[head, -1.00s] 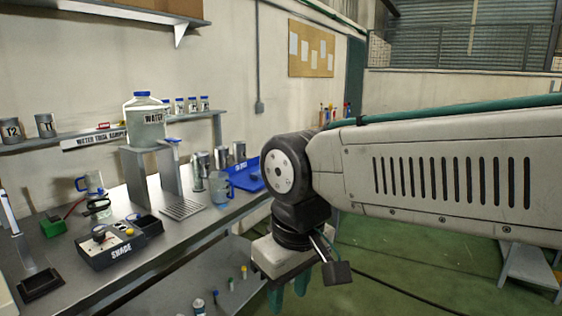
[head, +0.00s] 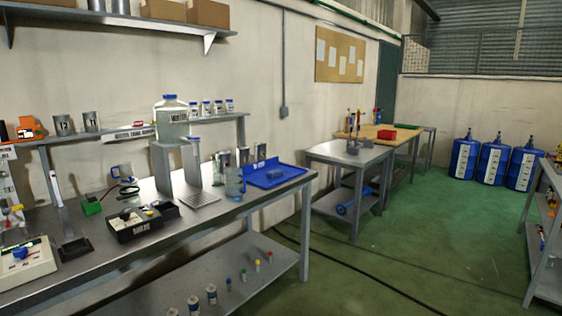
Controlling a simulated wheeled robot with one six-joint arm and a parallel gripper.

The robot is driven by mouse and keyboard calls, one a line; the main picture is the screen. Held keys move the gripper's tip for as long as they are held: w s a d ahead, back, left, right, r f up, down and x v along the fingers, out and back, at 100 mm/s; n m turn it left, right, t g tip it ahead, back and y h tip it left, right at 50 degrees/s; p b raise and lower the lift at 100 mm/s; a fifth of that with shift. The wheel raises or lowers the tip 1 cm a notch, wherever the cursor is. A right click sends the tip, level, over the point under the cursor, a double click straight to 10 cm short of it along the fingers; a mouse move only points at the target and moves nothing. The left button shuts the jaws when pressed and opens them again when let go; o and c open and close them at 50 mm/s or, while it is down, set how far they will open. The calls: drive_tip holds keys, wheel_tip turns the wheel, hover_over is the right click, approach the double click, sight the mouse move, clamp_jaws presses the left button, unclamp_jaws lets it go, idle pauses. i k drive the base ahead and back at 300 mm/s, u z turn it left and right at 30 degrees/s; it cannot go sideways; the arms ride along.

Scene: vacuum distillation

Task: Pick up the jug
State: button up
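A clear jug with a blue handle (head: 234,183) stands upright on the grey workbench (head: 180,225), just left of the blue tray (head: 280,173). A second clear vessel with a blue handle (head: 122,172) is farther left, behind the black device; its base is partly hidden. A large water container with a blue lid (head: 172,122) stands on a raised grey stand above the bench. I cannot tell from the picture which vessel the task means. My gripper and arm are out of the head view.
A black boxed device (head: 133,226) and a drip grate (head: 200,200) sit on the bench. Small bottles (head: 211,294) stand on the lower shelf. A second grey table (head: 345,155) is to the right. The green floor (head: 440,235) is open between the benches.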

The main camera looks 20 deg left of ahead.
sight(235, 183)
drive_tip(key=z, duration=0.55)
drive_tip(key=i, duration=2.15)
drive_tip(key=u, duration=1.25)
drive_tip(key=i, duration=0.9)
drive_tip(key=u, duration=0.9)
